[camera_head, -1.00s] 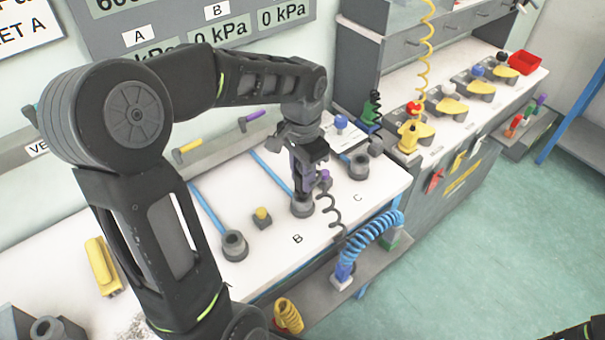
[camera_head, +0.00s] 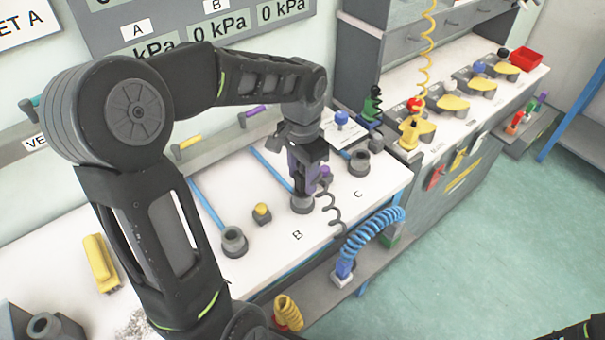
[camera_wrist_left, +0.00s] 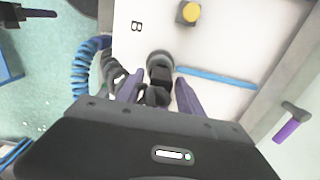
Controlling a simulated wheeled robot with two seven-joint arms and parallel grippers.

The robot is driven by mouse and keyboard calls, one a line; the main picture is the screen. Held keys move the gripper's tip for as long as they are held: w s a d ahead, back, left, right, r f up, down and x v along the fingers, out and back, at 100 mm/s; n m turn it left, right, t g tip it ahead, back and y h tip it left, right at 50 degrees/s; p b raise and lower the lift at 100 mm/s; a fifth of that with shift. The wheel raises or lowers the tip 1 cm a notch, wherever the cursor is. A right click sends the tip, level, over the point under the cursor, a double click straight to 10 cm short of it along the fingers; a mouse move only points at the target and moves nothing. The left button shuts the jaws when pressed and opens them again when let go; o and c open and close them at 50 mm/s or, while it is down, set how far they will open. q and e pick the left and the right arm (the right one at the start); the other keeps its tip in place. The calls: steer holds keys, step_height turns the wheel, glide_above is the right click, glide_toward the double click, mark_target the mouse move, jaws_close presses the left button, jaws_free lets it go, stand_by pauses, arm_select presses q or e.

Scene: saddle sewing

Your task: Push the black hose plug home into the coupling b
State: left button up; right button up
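The black hose plug (camera_wrist_left: 160,76) stands at the mouth of coupling B (camera_head: 302,204). The grey ring of the coupling also shows in the left wrist view (camera_wrist_left: 159,58). How deep the plug sits is hard to tell. My left gripper (camera_head: 305,187) is above the coupling, pointing down. In the left wrist view its two purple fingers (camera_wrist_left: 158,88) stand apart on either side of the plug, with gaps showing. The black coiled hose (camera_head: 333,212) runs from the plug toward the table's front edge.
Other couplings stand to the left (camera_head: 234,241) and right (camera_head: 359,163). A block with a yellow button (camera_head: 262,212) and one with a purple button (camera_head: 325,172) flank coupling B. A blue coiled hose (camera_head: 372,232) hangs at the front edge.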

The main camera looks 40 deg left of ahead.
arm_select(q)
steer(key=shift+o, duration=0.5)
steer(key=shift+r, duration=0.3)
step_height(320, 180, up, 7)
steer(key=shift+r+b, duration=0.1)
steer(key=shift+b, duration=0.25)
steer(key=shift+d, duration=0.1)
stand_by(0.4)
